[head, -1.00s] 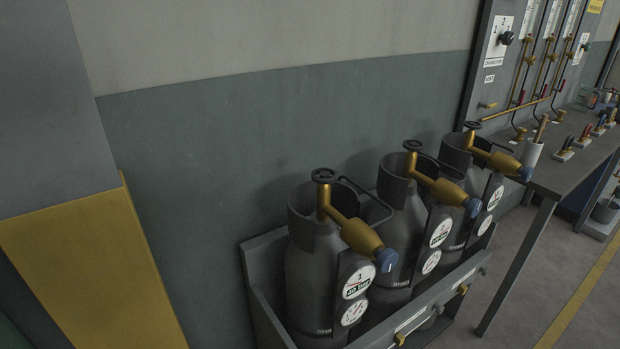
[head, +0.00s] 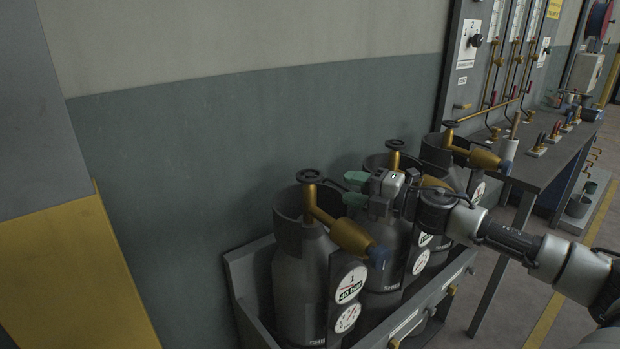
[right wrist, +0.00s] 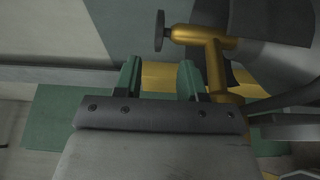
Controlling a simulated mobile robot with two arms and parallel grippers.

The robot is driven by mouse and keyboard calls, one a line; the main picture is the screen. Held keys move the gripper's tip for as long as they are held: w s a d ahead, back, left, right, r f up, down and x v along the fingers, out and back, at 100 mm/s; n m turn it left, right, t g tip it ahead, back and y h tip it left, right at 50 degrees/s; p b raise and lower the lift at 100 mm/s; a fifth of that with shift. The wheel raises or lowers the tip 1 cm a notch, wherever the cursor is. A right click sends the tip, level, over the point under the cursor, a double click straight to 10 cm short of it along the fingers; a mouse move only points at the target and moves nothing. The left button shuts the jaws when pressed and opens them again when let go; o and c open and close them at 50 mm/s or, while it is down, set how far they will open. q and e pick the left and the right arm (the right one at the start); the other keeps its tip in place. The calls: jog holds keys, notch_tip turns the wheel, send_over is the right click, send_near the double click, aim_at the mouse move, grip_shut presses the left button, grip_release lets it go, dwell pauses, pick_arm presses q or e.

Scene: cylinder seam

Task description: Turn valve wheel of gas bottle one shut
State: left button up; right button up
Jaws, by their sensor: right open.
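Gas bottle one (head: 300,285) is the nearest grey bottle in the rack and carries a gauge label marked 1. Its dark valve wheel (head: 310,176) sits on top of a brass valve stem. My right gripper (head: 352,188) is open and empty, its green fingers pointing left toward the wheel, to the right of it and apart from it. In the right wrist view the two green fingers (right wrist: 158,80) are apart with nothing between them. A dark wheel (right wrist: 160,31) on a brass valve (right wrist: 213,60) shows beyond them, above the gap. My left gripper is not in view.
Two more gas bottles stand behind in the same rack (head: 240,262), the middle one partly hidden by my right gripper. A workbench (head: 550,160) and a gauge panel (head: 468,70) are at the right. A grey and yellow block (head: 75,270) is at the left.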

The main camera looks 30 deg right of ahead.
aim_at(309, 174)
jog(key=shift+x, duration=1.15)
jog(key=shift+w+r+p, duration=0.2)
jog(key=shift+w+p, duration=0.1)
jog(key=shift+p, duration=0.1)
jog(key=shift+p+x, duration=0.8)
jog(key=shift+x, duration=0.45)
jog(key=p+x, duration=0.1)
jog(key=x, duration=0.2)
jog(key=shift+w+a+p, duration=0.15)
jog(key=shift+w+p, duration=0.1)
jog(key=shift+p, duration=0.15)
jog(key=shift+w+a+f, duration=0.2)
jog(key=shift+w+a, duration=0.2)
jog(key=shift+w, duration=0.3)
grip_shut()
